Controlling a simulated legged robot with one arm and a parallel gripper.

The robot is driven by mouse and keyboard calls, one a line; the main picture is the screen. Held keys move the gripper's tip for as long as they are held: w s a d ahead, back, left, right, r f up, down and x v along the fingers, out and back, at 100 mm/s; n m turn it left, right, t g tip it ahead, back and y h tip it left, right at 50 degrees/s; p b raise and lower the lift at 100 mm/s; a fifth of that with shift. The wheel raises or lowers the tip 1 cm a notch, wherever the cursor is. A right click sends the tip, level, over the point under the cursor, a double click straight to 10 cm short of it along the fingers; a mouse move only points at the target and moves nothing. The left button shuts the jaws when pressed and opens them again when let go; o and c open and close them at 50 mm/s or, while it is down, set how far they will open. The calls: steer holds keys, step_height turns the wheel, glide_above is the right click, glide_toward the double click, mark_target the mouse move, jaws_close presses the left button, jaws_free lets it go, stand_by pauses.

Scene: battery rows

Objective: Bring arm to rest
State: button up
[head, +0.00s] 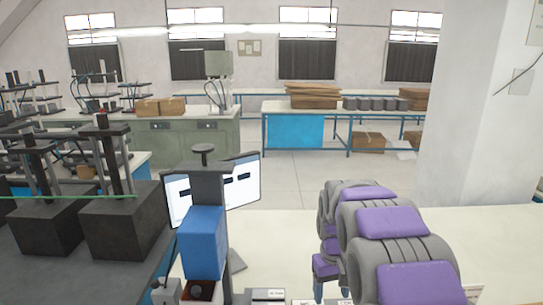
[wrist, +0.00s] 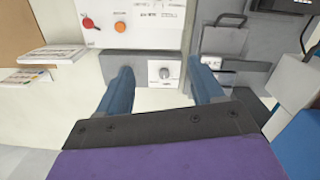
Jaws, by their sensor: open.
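My arm, grey with purple pads, reaches forward over the pale table (head: 390,230) at the lower right of the head view. In the wrist view my gripper (wrist: 162,86) shows two blue fingers spread apart, with nothing held between them. Beyond the fingers is a white control panel (wrist: 140,28) with an orange button (wrist: 120,27) and a red button (wrist: 88,23). A grey box with a round knob (wrist: 164,73) shows between the fingertips. I cannot tell whether the fingers touch it.
A stand with a blue block (head: 203,243) rises left of my arm, with a screen (head: 246,178) behind it. Black block fixtures (head: 125,218) stand farther left. Printed booklets (wrist: 52,54) lie left of the panel. Grey floor (head: 290,180) is open beyond the table.

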steer(key=s+a+m+g+b, duration=0.1)
steer(key=s+m, duration=0.1)
steer(key=s, duration=3.4)
steer(key=shift+b, duration=0.3)
